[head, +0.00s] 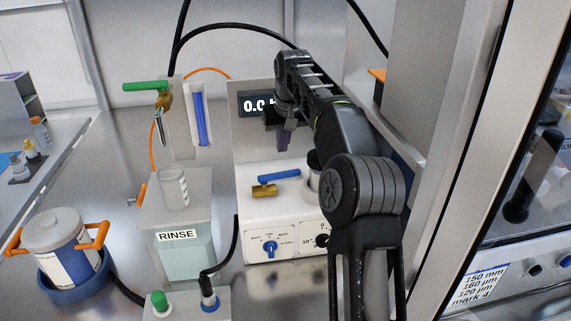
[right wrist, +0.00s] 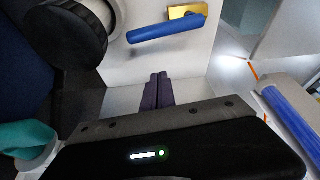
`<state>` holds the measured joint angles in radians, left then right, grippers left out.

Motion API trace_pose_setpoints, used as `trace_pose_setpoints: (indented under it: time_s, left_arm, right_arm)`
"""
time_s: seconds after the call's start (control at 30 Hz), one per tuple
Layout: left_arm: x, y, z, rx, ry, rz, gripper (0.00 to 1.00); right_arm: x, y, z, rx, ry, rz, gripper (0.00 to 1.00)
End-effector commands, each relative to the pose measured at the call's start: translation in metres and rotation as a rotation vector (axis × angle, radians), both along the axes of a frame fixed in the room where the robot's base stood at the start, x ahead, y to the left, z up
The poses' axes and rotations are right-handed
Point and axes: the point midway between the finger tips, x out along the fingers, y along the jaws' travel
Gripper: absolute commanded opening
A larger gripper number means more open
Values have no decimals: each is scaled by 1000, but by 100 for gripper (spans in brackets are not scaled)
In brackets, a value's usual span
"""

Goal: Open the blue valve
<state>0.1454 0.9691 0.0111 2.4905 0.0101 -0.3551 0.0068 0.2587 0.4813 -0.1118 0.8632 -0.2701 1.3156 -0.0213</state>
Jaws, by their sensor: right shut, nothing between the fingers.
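The blue valve has a blue lever (head: 280,177) on a brass body (head: 264,191), on top of a white instrument box (head: 257,214). The lever points right from the brass body in the head view. The blue lever (right wrist: 165,27) and brass body (right wrist: 187,11) also show in the right wrist view, clear of the fingers. My right gripper (head: 283,149) hangs with its dark purple fingers pointing down, just above and behind the lever in the head view. Its fingers (right wrist: 158,90) are together and hold nothing. My left gripper is not in view.
A green-handled valve (head: 146,86) stands at upper left above the RINSE container (head: 184,240). A tub with orange handles (head: 68,243) is at left. A display (head: 257,104) is behind the gripper. A black hose (head: 236,238) runs beside the box. Metal frame posts are at right.

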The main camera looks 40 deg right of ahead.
Motion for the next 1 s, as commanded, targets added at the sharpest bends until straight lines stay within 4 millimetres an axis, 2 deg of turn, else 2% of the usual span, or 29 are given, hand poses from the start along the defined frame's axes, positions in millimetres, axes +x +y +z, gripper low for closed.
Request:
trace_pose_setpoints:
  time_s: [0.1, 0.17, 0.3, 0.5, 1.0]
  left_arm:
    - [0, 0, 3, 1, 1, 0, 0]
    - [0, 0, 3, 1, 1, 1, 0]
    - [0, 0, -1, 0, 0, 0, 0]
    - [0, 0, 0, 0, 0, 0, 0]
    - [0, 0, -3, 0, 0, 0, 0]
  right_arm:
    - [8, -3, -25, 2, 4, 1, 0]
    - [9, -4, -33, 1, 1, 0, 0]
    - [-7, 3, -36, 0, -2, 0, 0]
    - [-21, 9, -39, 1, -1, 0, 0]
    - [-27, 11, -42, 0, -2, 0, 0]
